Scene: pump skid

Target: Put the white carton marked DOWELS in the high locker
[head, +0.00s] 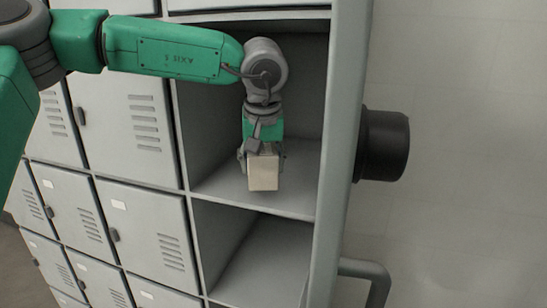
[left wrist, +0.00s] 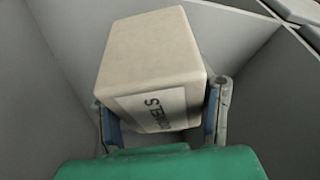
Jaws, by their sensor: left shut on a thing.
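The white carton (head: 263,173) is in my left gripper (head: 260,158), inside an open locker compartment (head: 205,184) in the head view. In the left wrist view the carton (left wrist: 150,62) sits between the two fingers of the left gripper (left wrist: 160,112), and part of a dark printed label shows on its near face. The gripper is shut on it. The carton is at or just above the compartment floor; I cannot tell whether it touches. My right gripper is not in view.
Another open compartment (head: 262,262) lies directly below. Closed grey locker doors (head: 128,125) with vents stand to the left. A grey upright post (head: 345,120) edges the compartment on the right, with a black cylinder (head: 385,145) beyond it and a grey pipe (head: 372,272) lower down.

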